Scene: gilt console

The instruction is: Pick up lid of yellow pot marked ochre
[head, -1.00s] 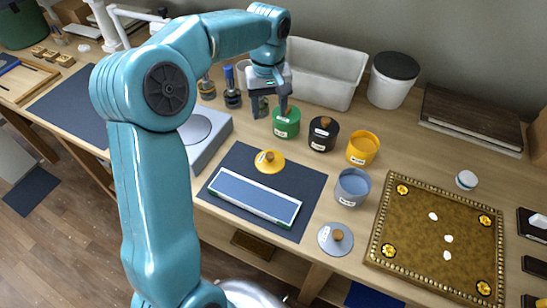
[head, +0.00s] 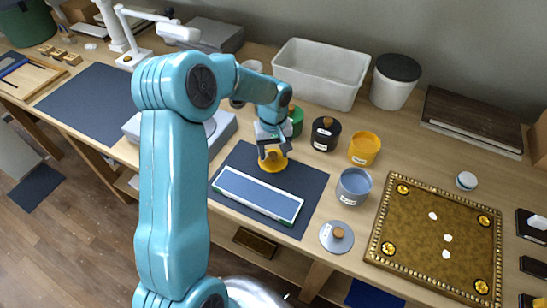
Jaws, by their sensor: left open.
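The yellow lid (head: 269,168) with its wooden knob lies on the dark mat (head: 318,178), behind the blue-and-white panel. My left gripper (head: 274,152) is open and empty over this lid, with its fingers close about the knob. The knob is partly hidden by the gripper, and I cannot tell whether the fingers touch it. The yellow pot (head: 364,149) stands uncovered to the right of the mat; its label is too small to read. My right gripper is out of view.
A green pot (head: 297,119), partly hidden, and a lidded black pot (head: 324,136) stand behind the mat. A blue-grey pot (head: 352,188) and a grey lid (head: 337,238) are to the right. The panel (head: 257,196) lies just in front. A gilt board (head: 436,240) fills the right side.

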